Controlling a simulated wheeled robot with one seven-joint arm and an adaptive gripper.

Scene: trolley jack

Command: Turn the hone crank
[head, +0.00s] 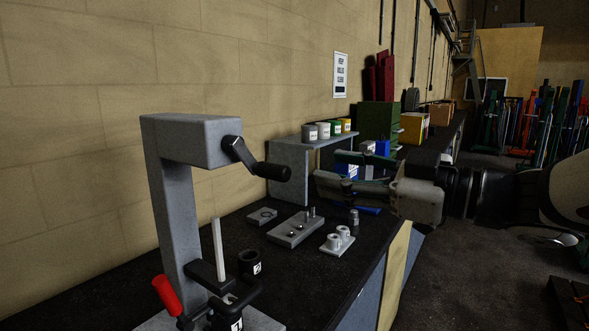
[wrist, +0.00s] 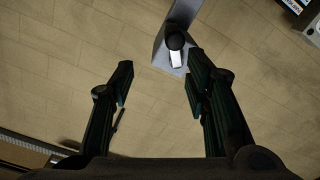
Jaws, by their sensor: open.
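The hone stands on the dark bench at the left of the head view, a grey upright column with a boxy head (head: 190,135). Its hone crank (head: 255,160) is a black arm on the head's right end, with a black grip pointing right. In the wrist view the crank (wrist: 175,45) shows end-on at upper right, close to the right finger. My gripper (head: 325,172) is to the right of the crank, its fingers pointing left towards it. In the wrist view my gripper (wrist: 160,75) is open and empty, apart from the crank.
A red-handled lever (head: 167,295) sits at the hone's base. Flat plates (head: 295,229) and white cylinders (head: 337,239) lie on the bench (head: 340,265). A grey shelf (head: 290,165) with several cans stands behind my gripper. The wall is close behind.

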